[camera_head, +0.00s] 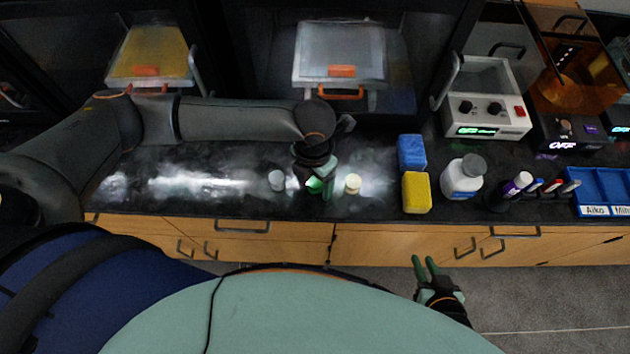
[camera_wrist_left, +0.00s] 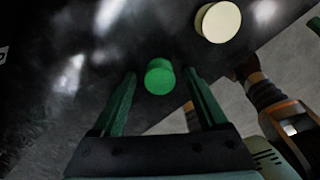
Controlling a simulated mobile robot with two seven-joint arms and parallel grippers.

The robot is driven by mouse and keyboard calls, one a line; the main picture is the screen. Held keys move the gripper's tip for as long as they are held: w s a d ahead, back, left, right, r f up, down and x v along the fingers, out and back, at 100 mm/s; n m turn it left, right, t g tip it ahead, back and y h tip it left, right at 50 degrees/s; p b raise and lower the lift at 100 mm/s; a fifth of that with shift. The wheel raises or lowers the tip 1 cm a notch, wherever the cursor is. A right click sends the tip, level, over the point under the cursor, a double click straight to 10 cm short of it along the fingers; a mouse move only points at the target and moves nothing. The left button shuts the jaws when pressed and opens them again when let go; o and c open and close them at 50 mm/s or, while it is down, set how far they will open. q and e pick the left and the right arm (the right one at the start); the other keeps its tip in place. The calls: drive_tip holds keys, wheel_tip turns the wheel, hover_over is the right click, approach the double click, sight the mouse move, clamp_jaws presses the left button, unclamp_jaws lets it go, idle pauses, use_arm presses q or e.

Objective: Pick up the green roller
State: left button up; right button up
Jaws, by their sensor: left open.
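The green roller (camera_head: 314,185) is a small green cylinder on the dark countertop, partly hidden by my left gripper in the head view. In the left wrist view the green roller (camera_wrist_left: 159,77) shows its round end between the two fingers, near their tips, with a gap to each side. My left gripper (camera_head: 319,186) points down over it with its fingers apart; it also shows in the left wrist view (camera_wrist_left: 160,75). My right gripper (camera_head: 425,267) is low in front of the drawers, away from the counter items, with its two fingers apart and nothing between them.
Blue (camera_head: 412,152) and yellow (camera_head: 416,192) blocks, a white bottle (camera_head: 462,178) and a marker rack (camera_head: 540,192) stand further right. The counter's left part is clear.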

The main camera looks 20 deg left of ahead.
use_arm(q)
drive_tip(key=shift+c, duration=0.4)
clamp_jaws()
